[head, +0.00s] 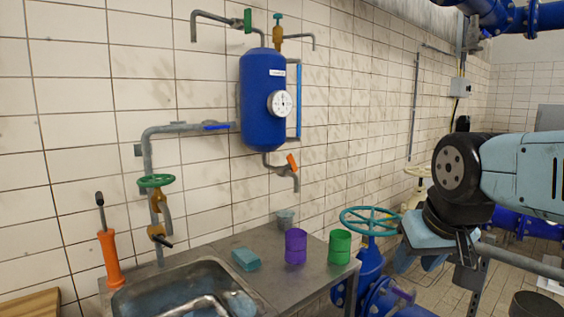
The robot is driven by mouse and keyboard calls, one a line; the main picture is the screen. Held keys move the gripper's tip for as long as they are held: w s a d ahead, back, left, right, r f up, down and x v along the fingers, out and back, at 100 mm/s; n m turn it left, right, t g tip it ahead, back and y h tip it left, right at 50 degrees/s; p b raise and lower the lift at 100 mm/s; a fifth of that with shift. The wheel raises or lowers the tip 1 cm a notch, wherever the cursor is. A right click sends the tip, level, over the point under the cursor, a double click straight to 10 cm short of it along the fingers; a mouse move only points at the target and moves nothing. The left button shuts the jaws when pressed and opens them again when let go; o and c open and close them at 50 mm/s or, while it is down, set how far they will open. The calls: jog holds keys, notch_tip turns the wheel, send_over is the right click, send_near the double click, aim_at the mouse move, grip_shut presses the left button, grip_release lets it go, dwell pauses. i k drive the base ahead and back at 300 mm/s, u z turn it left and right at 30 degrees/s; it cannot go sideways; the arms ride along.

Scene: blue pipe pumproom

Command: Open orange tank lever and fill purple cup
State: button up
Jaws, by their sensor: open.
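The blue tank (263,100) hangs on the tiled wall with a round gauge on its front. An orange lever (292,162) sits on the tap pipe under the tank, tilted, and the spout (296,183) points down. The purple cup (296,246) stands upright on the metal counter, below the spout; whether it is exactly under it I cannot tell. Its inside is hardly visible. My gripper (455,245) is at the right, beyond the counter, open and apart from lever and cup. My arm partly hides its shape.
A green cup (340,246) stands right of the purple one, a grey cup (285,219) behind, and a teal sponge (246,260) to the left. A teal handwheel (369,221) rises between counter and arm. The sink (135,298) is front left, beside an orange-handled tool (109,258).

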aim_at(291, 164)
jog(key=z, duration=0.25)
jog(key=i, duration=0.95)
jog(key=z, duration=0.1)
